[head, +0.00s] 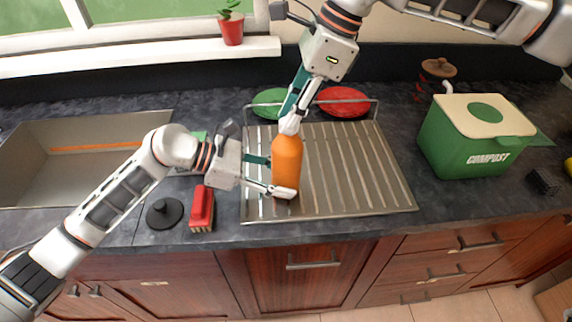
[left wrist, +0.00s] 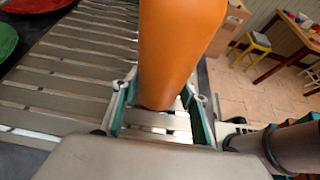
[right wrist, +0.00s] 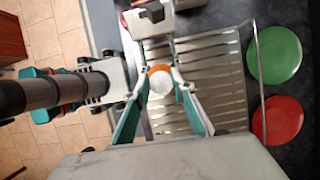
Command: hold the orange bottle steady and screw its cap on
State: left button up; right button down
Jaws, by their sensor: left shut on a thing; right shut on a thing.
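The orange bottle (head: 287,168) stands upright on the ribbed metal drainboard (head: 350,165). My left gripper (head: 278,178) is shut on the bottle's lower body from the left; in the left wrist view the orange body (left wrist: 178,50) rises between its fingers. My right gripper (head: 290,122) comes from above and is shut on the white cap at the bottle's top. In the right wrist view the white cap (right wrist: 161,83) sits between the fingertips, with the orange bottle shoulder (right wrist: 159,68) just behind it. The cap's thread is hidden, so I cannot tell how tight it is.
A green compost bin (head: 470,140) stands right of the drainboard. Green (head: 270,102) and red (head: 344,102) plates stand behind it. A red brush (head: 201,208) and a black sink plug (head: 164,213) lie at left, near the sink (head: 70,165).

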jog(key=shift+w+m+t, duration=0.15)
jog(key=shift+m+t, duration=0.3)
jog(key=shift+m, duration=0.7)
jog(key=shift+w+m+t, duration=0.1)
jog(key=shift+m+t, duration=0.35)
jog(key=shift+m, duration=0.7)
jog(key=c, duration=1.8)
grip_release()
jog(key=shift+s, duration=0.1)
jog(key=shift+r, duration=0.15)
jog(key=shift+s+r, duration=0.1)
jog(key=shift+r, duration=2.25)
